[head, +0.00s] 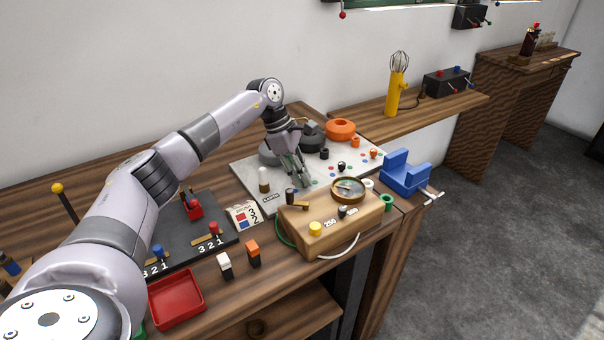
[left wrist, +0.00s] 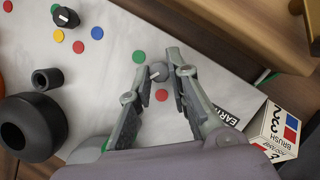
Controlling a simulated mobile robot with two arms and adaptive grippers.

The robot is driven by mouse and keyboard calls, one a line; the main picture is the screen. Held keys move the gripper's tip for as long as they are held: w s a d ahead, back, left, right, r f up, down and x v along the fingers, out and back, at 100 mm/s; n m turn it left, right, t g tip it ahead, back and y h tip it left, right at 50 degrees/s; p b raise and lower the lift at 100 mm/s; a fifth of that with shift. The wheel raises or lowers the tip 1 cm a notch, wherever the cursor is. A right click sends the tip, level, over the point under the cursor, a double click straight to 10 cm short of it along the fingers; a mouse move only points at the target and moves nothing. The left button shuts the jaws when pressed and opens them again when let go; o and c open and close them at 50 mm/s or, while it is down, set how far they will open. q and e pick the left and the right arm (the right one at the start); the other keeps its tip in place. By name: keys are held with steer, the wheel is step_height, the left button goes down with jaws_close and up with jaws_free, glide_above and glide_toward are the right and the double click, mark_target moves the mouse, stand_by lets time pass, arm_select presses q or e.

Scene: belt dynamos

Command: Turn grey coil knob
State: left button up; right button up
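A small grey knob (left wrist: 159,71) with a pointer stands on the light board, between the fingertips of my left gripper (left wrist: 164,72) in the left wrist view. The fingers are apart. In the head view my left gripper (head: 298,177) points down at the board (head: 245,172), and its fingers hide the knob. A grey coil (head: 269,154) sits just behind the gripper. A black knob with a white pointer (left wrist: 66,17) stands farther off in the left wrist view. My right gripper is not in view.
Black (head: 312,142) and orange (head: 340,128) coils stand at the board's back. A white-topped post (head: 264,180) stands left of the gripper. A wooden meter box (head: 318,230) is close in front, with a blue stand (head: 405,176) to the right. Coloured dots mark the board.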

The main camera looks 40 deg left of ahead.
arm_select(q)
steer(key=o, duration=0.4)
steer(key=shift+o, duration=0.2)
steer(key=v, duration=1.2)
steer(key=shift+s+f, duration=0.1)
